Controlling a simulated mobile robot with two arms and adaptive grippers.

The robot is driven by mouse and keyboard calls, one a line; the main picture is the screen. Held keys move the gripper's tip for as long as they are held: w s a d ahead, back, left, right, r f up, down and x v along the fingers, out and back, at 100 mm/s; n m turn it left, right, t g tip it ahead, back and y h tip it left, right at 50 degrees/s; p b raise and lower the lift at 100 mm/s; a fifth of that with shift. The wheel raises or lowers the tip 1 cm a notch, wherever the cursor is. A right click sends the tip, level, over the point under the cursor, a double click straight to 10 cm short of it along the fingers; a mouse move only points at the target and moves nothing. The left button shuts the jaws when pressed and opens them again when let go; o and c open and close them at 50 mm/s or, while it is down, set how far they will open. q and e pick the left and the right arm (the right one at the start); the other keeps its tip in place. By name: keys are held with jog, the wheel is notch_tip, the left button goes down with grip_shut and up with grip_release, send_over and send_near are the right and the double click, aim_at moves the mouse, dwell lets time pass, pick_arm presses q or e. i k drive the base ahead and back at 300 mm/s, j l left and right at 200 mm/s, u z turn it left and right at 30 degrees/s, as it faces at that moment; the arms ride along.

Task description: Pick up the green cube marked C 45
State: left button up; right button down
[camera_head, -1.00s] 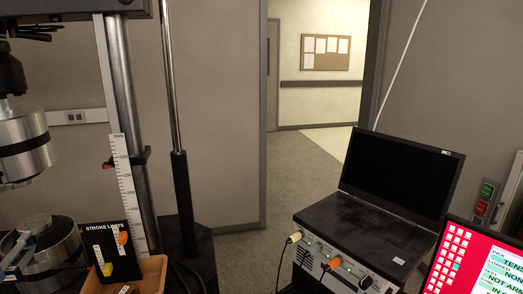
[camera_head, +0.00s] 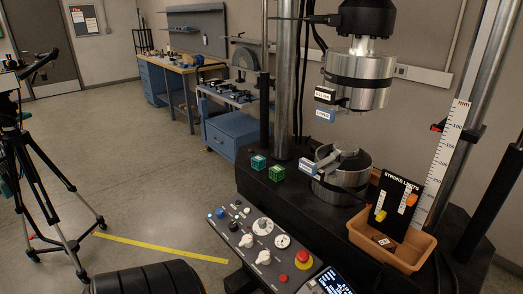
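A green lattice cube (camera_head: 276,173) sits on the black base of the testing machine, left of the lower grip. A teal lattice cube (camera_head: 258,163) sits just behind and to its left, with a small gap between them. Their markings are too small to read, so I cannot tell which one is C 45. Neither of my grippers is in view.
The lower grip (camera_head: 343,178) stands right of the cubes, with the upper grip (camera_head: 358,80) above. A control panel (camera_head: 262,243) lies in front. An orange tray (camera_head: 393,249) holds a stroke-limits board.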

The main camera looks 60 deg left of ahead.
aim_at(276, 178)
jog(key=u, duration=1.7)
jog(key=i+j+z, duration=0.1)
jog(key=j, duration=0.05)
